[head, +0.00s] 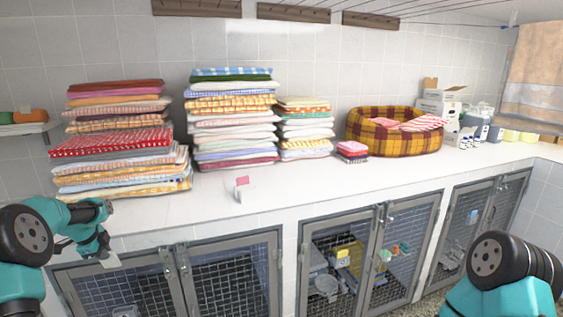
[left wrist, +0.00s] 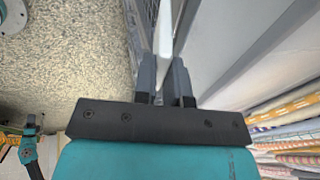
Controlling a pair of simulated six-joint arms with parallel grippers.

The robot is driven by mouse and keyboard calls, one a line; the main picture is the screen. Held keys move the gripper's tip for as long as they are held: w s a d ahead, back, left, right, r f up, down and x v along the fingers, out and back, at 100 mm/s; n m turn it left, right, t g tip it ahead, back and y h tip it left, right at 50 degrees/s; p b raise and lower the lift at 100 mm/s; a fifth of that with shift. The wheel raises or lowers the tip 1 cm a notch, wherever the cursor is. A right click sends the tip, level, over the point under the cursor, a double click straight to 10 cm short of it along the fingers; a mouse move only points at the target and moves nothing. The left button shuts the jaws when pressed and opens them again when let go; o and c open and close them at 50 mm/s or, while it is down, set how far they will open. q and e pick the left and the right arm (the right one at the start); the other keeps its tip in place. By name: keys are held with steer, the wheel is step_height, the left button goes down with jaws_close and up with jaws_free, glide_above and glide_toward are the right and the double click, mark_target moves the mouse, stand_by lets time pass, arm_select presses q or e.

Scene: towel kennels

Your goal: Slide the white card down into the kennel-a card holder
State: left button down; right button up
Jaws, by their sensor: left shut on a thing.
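My left gripper (head: 104,250) is at the lower left of the head view, in front of the counter's front edge and near the top of the leftmost kennel door (head: 167,258). It is shut on the white card (head: 110,261), whose pale lower part shows below the fingertips. In the left wrist view the card (left wrist: 163,35) is a thin white edge between the two dark fingers (left wrist: 163,78). I cannot make out the kennel-a card holder. A small white stand with a pink card (head: 241,182) is on the counter. My right gripper is out of view; only its arm shows.
Stacks of folded towels (head: 232,120) line the back of the counter (head: 290,186). A plaid basket (head: 390,138) stands farther right. Mesh kennel doors (head: 232,280) run below the counter. The counter's front strip is mostly clear.

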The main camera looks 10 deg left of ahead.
arm_select(q)
steer(key=shift+w+a+r+m, duration=0.15)
steer(key=shift+r+m, duration=0.25)
steer(key=shift+r, duration=0.75)
step_height(320, 180, down, 10)
stand_by(0.4)
steer(key=w+d+n+y, duration=0.1)
steer(key=w+d+n, duration=0.1)
steer(key=d, duration=1.4)
steer(key=w+d+f+n+y, duration=0.1)
steer(key=d+n, duration=0.4)
steer(key=d, duration=1.1)
steer(key=w+d+f+n+g+y, duration=0.1)
steer(key=w+d+n, duration=0.3)
steer(key=d, duration=1.1)
steer(key=shift+d+f, duration=0.2)
steer(key=shift+d, duration=0.2)
steer(key=shift+w, duration=0.1)
